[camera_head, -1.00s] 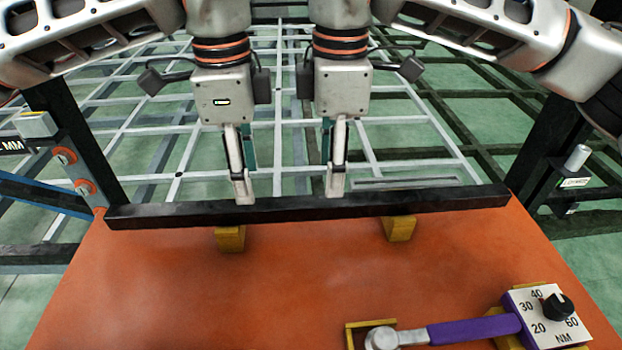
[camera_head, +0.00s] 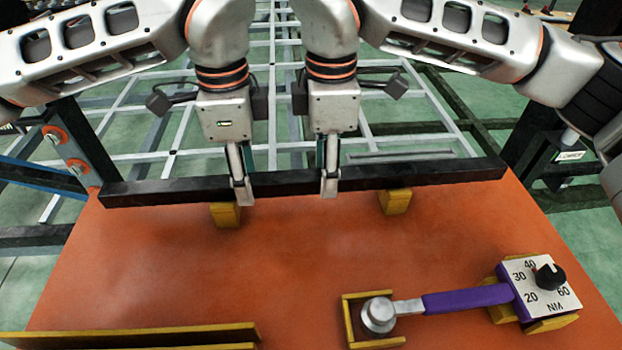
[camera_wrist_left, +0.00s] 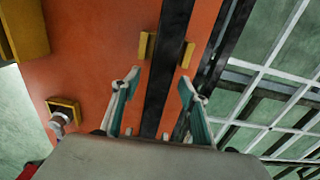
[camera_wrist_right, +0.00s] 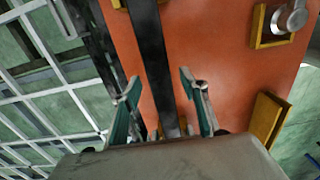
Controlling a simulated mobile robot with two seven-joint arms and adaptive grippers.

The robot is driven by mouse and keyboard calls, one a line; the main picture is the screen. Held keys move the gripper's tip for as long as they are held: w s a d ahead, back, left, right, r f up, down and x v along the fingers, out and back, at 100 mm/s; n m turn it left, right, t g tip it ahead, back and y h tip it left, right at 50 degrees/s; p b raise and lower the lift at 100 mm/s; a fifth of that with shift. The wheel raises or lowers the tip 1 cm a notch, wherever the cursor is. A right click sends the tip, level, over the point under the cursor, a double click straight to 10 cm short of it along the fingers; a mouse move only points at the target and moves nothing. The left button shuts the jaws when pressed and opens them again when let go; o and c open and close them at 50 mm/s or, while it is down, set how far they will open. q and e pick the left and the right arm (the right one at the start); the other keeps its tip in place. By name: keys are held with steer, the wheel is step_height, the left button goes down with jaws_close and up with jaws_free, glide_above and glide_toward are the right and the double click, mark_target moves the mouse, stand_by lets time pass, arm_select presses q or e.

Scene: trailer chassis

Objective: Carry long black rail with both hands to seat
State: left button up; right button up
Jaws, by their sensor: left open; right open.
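The long black rail (camera_head: 430,174) lies across the far edge of the orange table, over two small yellow blocks (camera_head: 226,214) (camera_head: 395,201). My left gripper (camera_head: 241,190) and my right gripper (camera_head: 329,185) point down at the rail's middle, side by side. In the left wrist view the rail (camera_wrist_left: 168,60) runs between the open fingers (camera_wrist_left: 157,90), with gaps on both sides. In the right wrist view the rail (camera_wrist_right: 153,60) also runs between open fingers (camera_wrist_right: 158,90), apart from them. The head view partly hides the rail behind the fingers.
The orange table (camera_head: 260,270) has clear room in its middle. A torque wrench with a purple handle (camera_head: 468,298) rests in yellow holders at the front right. A long yellow bracket (camera_head: 130,336) is at the front left. A pale frame grid (camera_head: 200,137) lies beyond the table.

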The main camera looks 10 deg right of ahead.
arm_select(q)
steer(key=shift+f, duration=0.55)
arm_select(e)
steer(key=shift+f, duration=0.55)
arm_select(q)
jaws_close()
arm_select(e)
jaws_close()
arm_select(q)
steer(key=shift+r, duration=0.1)
arm_select(e)
steer(key=shift+r, duration=0.1)
